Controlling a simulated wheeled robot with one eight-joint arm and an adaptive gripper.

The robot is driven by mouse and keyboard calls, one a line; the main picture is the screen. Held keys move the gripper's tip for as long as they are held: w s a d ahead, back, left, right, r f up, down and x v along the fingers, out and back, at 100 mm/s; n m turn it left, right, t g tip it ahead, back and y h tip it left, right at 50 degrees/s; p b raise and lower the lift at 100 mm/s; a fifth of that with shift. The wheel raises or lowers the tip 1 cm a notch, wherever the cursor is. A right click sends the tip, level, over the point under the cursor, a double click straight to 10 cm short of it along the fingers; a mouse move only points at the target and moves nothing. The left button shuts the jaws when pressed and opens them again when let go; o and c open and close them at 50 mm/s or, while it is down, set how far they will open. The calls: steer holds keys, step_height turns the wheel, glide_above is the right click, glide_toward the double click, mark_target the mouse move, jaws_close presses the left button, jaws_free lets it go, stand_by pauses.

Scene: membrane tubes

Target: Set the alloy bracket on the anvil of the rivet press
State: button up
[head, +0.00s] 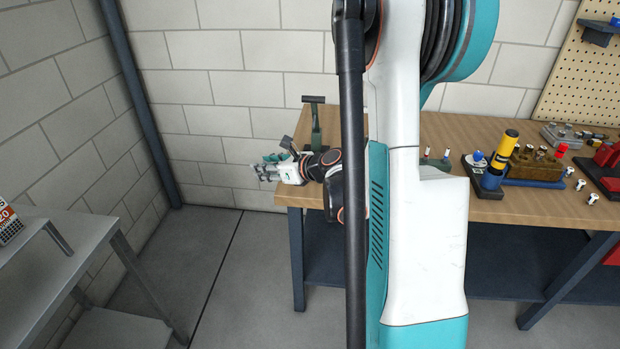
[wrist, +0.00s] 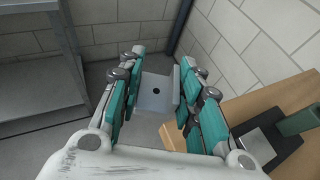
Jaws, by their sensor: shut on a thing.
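My gripper (head: 264,171) is left of the workbench's left end, pointing left in the head view. In the wrist view, its teal-padded fingers (wrist: 158,76) are shut on the alloy bracket (wrist: 143,99), a light grey angled plate with one dark round hole. The bracket is held off any surface; I cannot make it out clearly in the head view. The dark green rivet press (head: 316,130) with a T-shaped top stands at the bench's left end, partly behind my arm. Its green body (wrist: 302,118) shows at the wrist view's right edge. I cannot clearly tell the anvil.
The wooden workbench (head: 500,205) carries a yellow-and-blue cylinder (head: 500,158), a brown block (head: 535,167) and several small parts at right. A grey table (head: 60,262) stands at left. Open floor (head: 225,260) lies between them. My arm hides the bench's middle.

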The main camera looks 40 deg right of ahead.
steer(key=s+d+f, duration=0.1)
steer(key=d, duration=0.2)
steer(key=s+d+f+b, duration=0.1)
steer(key=s+d+f, duration=0.1)
steer(key=d, duration=0.2)
steer(key=s+d+f, duration=0.1)
steer(key=s+d, duration=0.1)
steer(key=d, duration=0.2)
steer(key=shift+d+f+b, duration=0.15)
steer(key=shift+d+b, duration=0.1)
steer(key=shift+b, duration=0.05)
steer(key=shift+w+d+f+b, duration=0.4)
steer(key=shift+w+d, duration=0.15)
steer(key=shift+d, duration=0.1)
steer(key=shift+w+d+f+b, duration=0.4)
steer(key=shift+w+d, duration=0.2)
steer(key=shift+d, duration=0.1)
steer(key=shift+w+d+f+b, duration=0.4)
steer(key=shift+w+d, duration=0.15)
steer(key=shift+d, duration=0.1)
steer(key=shift+w+d, duration=1.1)
steer(key=shift+d, duration=0.2)
steer(key=shift+w+d, duration=1.1)
steer(key=shift+d, duration=0.2)
steer(key=o, duration=1.1)
steer(key=shift+o, duration=0.2)
steer(key=shift+s, duration=0.1)
